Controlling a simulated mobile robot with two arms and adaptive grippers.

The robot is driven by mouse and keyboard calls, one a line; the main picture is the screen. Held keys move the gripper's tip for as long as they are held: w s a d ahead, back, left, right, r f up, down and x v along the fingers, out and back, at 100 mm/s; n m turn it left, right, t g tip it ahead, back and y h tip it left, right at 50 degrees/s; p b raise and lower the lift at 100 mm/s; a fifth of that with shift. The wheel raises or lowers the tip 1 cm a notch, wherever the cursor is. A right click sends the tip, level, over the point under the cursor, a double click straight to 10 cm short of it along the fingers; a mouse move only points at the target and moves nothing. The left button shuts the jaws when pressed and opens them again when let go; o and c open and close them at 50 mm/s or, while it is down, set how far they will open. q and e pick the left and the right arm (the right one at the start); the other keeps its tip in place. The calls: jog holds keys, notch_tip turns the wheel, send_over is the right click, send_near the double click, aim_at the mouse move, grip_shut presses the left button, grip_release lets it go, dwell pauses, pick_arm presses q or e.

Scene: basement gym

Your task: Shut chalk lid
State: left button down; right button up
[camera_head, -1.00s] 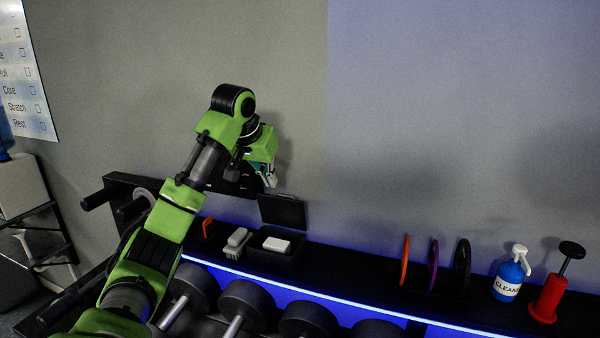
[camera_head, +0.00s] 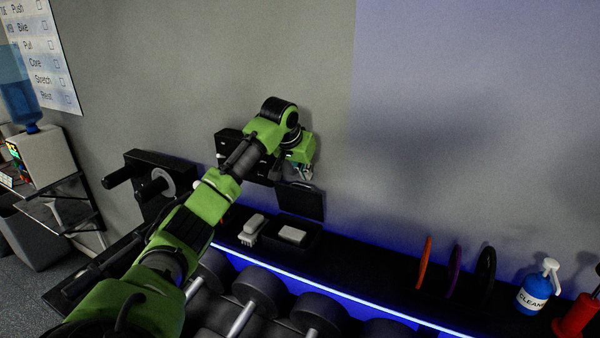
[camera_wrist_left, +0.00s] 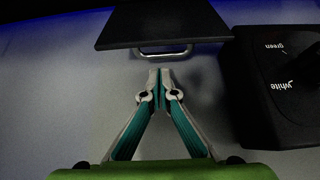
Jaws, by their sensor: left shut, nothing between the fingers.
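The chalk box (camera_head: 289,249) is a black bin on the shelf with a white block (camera_head: 292,234) in it. Its black lid (camera_head: 301,200) stands open, raised at the back of the box. In the left wrist view the lid (camera_wrist_left: 165,24) shows at the top, with a metal handle (camera_wrist_left: 163,51) on its edge. My left gripper (camera_head: 306,176) is above the lid near the wall. In the left wrist view my left gripper (camera_wrist_left: 160,76) is shut and empty, its tips just short of the handle with a small gap. My right gripper is not in view.
A black wall box (camera_wrist_left: 285,85) with "green" and "white" labels is close to the gripper's right in the wrist view. A white-bristled brush (camera_head: 251,229) lies left of the chalk box. Coloured discs (camera_head: 455,266) and a blue cleaner bottle (camera_head: 535,287) stand further right. Dumbbells (camera_head: 262,290) sit below.

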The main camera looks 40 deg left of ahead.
aim_at(299, 188)
pick_arm(q)
jog(key=s, duration=0.1)
jog(key=s+p, duration=0.1)
jog(key=s, duration=0.1)
jog(key=shift+d, duration=0.3)
jog(key=shift+s+d, duration=0.15)
jog(key=shift+s, duration=0.2)
jog(key=shift+w+f, duration=0.1)
jog(key=shift+f, duration=0.1)
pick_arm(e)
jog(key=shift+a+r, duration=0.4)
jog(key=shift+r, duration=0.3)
